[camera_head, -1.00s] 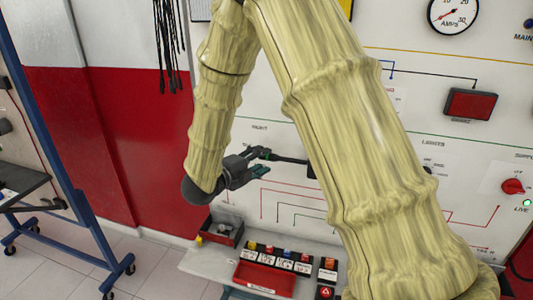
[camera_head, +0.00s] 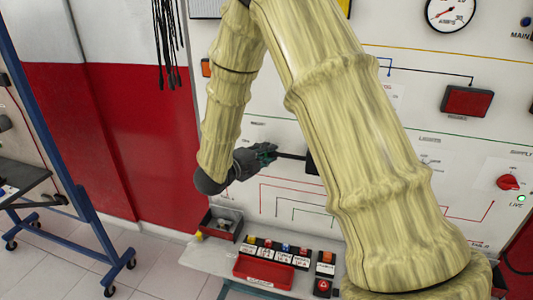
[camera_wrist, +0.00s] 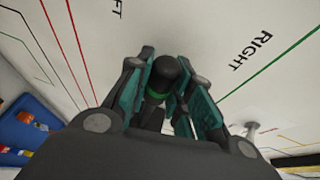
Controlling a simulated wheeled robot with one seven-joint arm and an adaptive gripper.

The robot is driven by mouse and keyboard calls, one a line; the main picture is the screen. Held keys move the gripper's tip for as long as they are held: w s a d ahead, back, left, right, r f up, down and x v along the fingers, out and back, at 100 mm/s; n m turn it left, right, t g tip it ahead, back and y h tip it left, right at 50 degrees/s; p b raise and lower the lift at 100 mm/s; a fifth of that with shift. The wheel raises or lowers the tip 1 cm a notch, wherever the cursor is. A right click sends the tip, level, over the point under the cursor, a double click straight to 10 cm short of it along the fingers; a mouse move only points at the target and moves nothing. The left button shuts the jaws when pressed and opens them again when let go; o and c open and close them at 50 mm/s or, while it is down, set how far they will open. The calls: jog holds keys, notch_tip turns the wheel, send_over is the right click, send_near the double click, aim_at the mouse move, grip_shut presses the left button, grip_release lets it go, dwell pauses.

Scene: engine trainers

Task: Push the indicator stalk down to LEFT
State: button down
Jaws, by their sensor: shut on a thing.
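The indicator stalk (camera_head: 291,156) is a dark rod that sticks out to the left from the white panel board in the head view. My gripper (camera_head: 266,153) is at its free end. In the wrist view the black stalk end with a green band (camera_wrist: 158,88) sits between the teal finger pads of my gripper (camera_wrist: 165,85), which are shut on it. The stalk's base is hidden behind my arm. The word RIGHT (camera_wrist: 252,50) is printed on the board, and part of LEFT (camera_wrist: 117,7) shows at the top edge.
Below stands a bench with a red tray (camera_head: 264,272), a row of labelled switches (camera_head: 283,252) and a small parts bin (camera_head: 222,223). A red knob (camera_head: 508,182) is on the panel at right. A blue frame (camera_head: 75,185) stands at left. Floor between is clear.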

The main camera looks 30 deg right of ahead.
jog(key=shift+f, duration=0.15)
jog(key=shift+s+d+f+n+h+b, duration=0.15)
jog(key=shift+f+n+h+b, duration=0.15)
jog(key=shift+f+n+b, duration=0.45)
jog(key=shift+s+f+n+h+b, duration=0.1)
jog(key=shift+f+n+h+b, duration=0.3)
jog(key=shift+f+b, duration=0.55)
jog(key=shift+s+d+f+n+h+b, duration=0.1)
jog(key=shift+s+f+n+h+b, duration=0.1)
jog(key=shift+f+n+b, duration=0.6)
jog(key=c, duration=1.3)
grip_release()
jog(key=shift+r, duration=0.1)
jog(key=shift+o, duration=0.2)
jog(key=v, duration=1.2)
